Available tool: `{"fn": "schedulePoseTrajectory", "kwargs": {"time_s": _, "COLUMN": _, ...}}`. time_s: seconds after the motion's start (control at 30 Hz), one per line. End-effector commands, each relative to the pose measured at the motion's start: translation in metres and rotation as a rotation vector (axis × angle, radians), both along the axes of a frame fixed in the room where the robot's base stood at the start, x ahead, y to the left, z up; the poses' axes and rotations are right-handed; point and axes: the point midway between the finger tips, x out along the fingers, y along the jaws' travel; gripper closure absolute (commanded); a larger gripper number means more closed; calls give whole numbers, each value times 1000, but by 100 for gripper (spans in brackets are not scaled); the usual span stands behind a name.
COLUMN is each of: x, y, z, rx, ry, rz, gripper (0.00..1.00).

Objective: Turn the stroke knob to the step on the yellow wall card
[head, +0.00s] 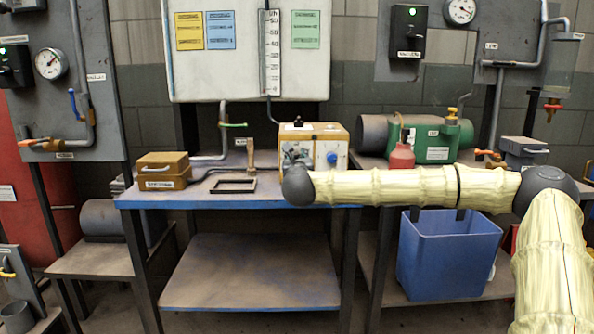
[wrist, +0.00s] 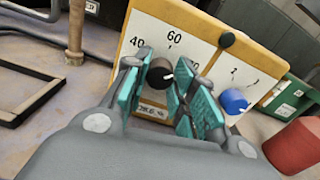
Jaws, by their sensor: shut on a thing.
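The pump unit (head: 334,139) is an orange box with a white front panel on the blue-edged bench. In the wrist view its panel (wrist: 200,42) appears tilted, with 40 and 60 printed above a dark round knob (wrist: 158,72). A white mark shows on the knob's right side; the number to the right is partly covered by a finger. My gripper (wrist: 158,84) has teal fingers on both sides of this dark knob and is shut on it. A blue knob (wrist: 234,101) sits to the right. The yellow card (head: 189,31) hangs upper left; its text is too small to read.
A blue card (head: 221,30) and a green card (head: 305,29) hang beside it. A red bottle (head: 401,155) and green pump (head: 437,142) stand to the right. A dark frame (head: 233,185) and an orange box (head: 163,171) lie on the bench (head: 205,198).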

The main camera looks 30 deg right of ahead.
Motion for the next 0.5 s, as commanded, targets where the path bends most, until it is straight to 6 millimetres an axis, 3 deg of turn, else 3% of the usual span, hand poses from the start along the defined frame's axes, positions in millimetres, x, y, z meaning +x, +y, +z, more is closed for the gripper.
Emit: {"fn": "schedulePoseTrajectory", "kwargs": {"time_s": 0.5, "x": 0, "y": -1, "z": 0, "rx": 92, "ry": -56, "rz": -2, "gripper": 98}}
